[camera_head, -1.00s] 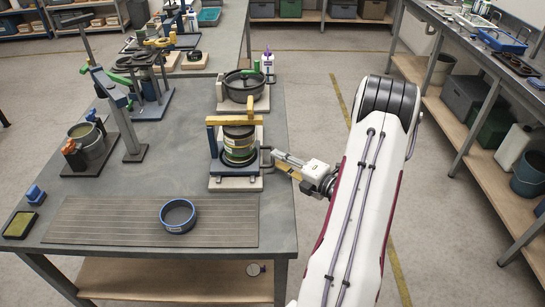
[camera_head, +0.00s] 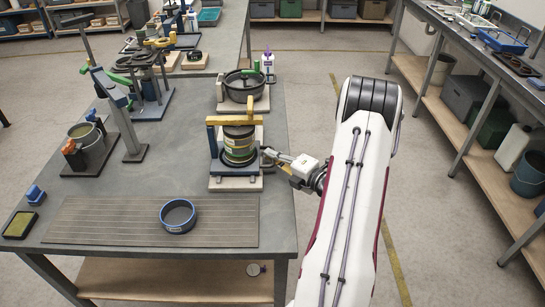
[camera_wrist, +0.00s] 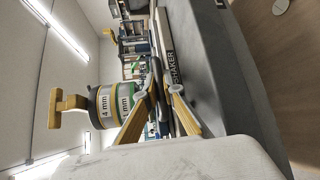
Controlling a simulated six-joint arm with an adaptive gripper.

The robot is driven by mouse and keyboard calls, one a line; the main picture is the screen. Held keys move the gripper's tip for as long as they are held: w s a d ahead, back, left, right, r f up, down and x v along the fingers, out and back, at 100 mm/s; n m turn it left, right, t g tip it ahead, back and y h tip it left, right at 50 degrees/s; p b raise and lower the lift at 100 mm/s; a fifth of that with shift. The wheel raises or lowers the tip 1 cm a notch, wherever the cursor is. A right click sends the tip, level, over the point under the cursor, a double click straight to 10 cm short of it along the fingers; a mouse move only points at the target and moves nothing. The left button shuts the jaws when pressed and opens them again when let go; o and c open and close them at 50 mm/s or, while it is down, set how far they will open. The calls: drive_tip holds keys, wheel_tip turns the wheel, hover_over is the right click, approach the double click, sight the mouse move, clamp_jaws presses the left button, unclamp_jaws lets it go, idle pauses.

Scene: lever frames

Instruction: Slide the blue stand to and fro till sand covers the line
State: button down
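The blue stand (camera_head: 213,143) sits on a pale base near the right edge of the grey table, with a yellow bar across its top. A round stack of sieves (camera_head: 239,145) stands in it; the wrist view shows bands on the stack (camera_wrist: 106,107) marked "4 mm" and "1 mm". A "SHAKER" label (camera_wrist: 170,62) also shows there. My gripper (camera_head: 268,156) is at the stand's right side, close to the stack's lower part. In the wrist view its fingers (camera_wrist: 160,88) converge near dark parts; whether they grip anything is unclear. No sand or line can be made out.
A blue-rimmed sieve (camera_head: 178,216) lies on a ribbed mat (camera_head: 110,220) at the front. A black pot (camera_head: 244,86) stands behind the stand. A bucket (camera_head: 88,147) and a grey post (camera_head: 130,140) are at left. The table between them is mostly clear.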

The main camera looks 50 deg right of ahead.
drive_tip(key=shift+w+d, duration=2.9)
drive_tip(key=shift+d, duration=0.1)
drive_tip(key=c, duration=2.2)
unclamp_jaws()
drive_tip(key=shift+w+d, duration=0.1)
drive_tip(key=shift+o, duration=0.2)
drive_tip(key=s+r, duration=0.1)
drive_tip(key=s, duration=1.1)
drive_tip(key=shift+r, duration=0.4)
